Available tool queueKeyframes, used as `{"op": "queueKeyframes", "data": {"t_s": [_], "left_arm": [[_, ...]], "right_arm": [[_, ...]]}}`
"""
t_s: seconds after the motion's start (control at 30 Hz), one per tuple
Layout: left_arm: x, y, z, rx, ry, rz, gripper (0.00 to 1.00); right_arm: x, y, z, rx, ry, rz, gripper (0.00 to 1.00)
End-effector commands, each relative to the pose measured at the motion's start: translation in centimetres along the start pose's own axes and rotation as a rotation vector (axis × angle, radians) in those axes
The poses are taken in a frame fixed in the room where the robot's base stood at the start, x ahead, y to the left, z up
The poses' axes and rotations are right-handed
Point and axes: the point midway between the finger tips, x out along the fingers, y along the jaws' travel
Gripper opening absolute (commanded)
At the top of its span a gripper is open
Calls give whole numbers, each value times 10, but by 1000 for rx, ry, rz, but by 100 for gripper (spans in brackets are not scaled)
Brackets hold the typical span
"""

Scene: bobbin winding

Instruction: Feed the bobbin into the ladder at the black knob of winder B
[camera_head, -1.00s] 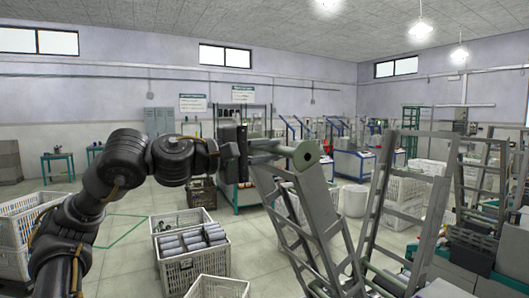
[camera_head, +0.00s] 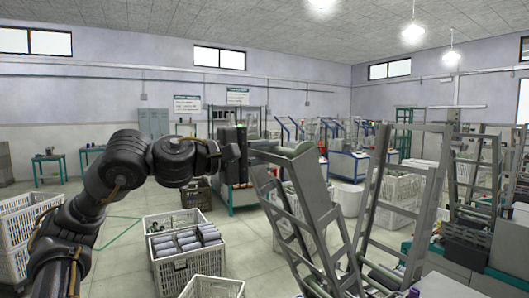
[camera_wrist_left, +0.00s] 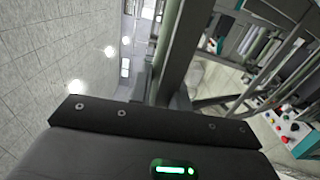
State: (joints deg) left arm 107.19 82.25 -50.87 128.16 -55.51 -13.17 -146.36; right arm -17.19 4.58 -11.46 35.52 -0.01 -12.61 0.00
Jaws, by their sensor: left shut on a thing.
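My left gripper (camera_head: 280,150) reaches in from the left at the top of the nearest grey ladder (camera_head: 318,200), which leans in front of me. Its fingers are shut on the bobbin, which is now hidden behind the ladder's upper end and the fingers. In the left wrist view, the dark gripper body fills the bottom, and neither fingertips nor bobbin show. A pale control panel (camera_wrist_left: 290,128) with small coloured knobs lies at the right there. I cannot tell which knob marks winder B. My right gripper is not in view.
A second grey ladder frame (camera_head: 375,190) stands just right of the first. White crates, one full of grey bobbins (camera_head: 188,240), stand on the floor below my left arm. Machines crowd the right side.

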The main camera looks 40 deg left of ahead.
Motion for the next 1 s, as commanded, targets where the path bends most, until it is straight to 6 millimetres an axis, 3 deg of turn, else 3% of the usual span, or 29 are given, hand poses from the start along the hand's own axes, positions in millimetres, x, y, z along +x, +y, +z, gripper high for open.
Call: {"op": "queueKeyframes", "data": {"t_s": [0.6, 1.0], "left_arm": [[14, -37, 0, 0, 0, 1, 0], [18, -43, 0, 0, 0, 1, 0]], "right_arm": [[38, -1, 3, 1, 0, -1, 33], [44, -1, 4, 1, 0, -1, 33]]}}
